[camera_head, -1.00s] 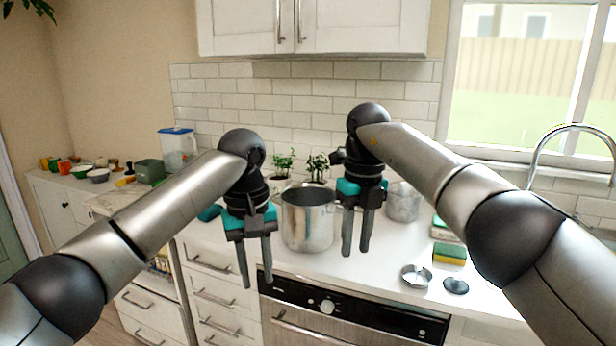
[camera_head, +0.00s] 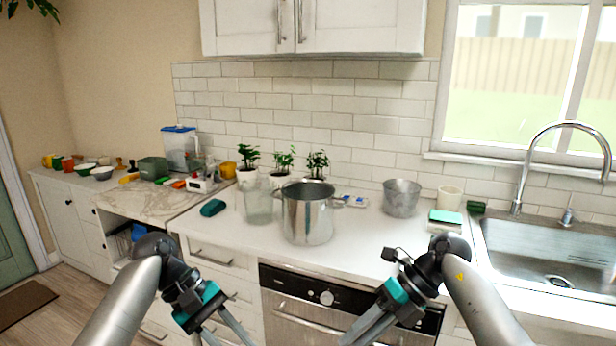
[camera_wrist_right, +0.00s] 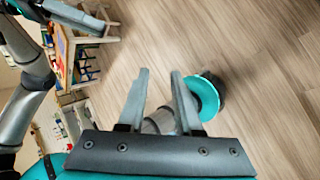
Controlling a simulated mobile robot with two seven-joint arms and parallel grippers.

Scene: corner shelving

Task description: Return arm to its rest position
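My left gripper (camera_head: 226,335) is low in front of the counter in the head view, its two fingers apart and pointing down toward the picture's bottom edge. My right gripper (camera_head: 358,334) is low in front of the oven, fingers also pointing down; its tips are cut off at the bottom edge. In the right wrist view the right gripper's fingers (camera_wrist_right: 160,76) are apart, with nothing held between them and wooden floor beyond. Both grippers look empty and clear of the counter items.
A steel pot (camera_head: 308,216) stands on the white counter, with a glass container (camera_head: 257,203) beside it and a metal bucket (camera_head: 401,198) to the right. The oven front (camera_head: 300,305) and drawers are close to my arms. The sink (camera_head: 550,262) is at right.

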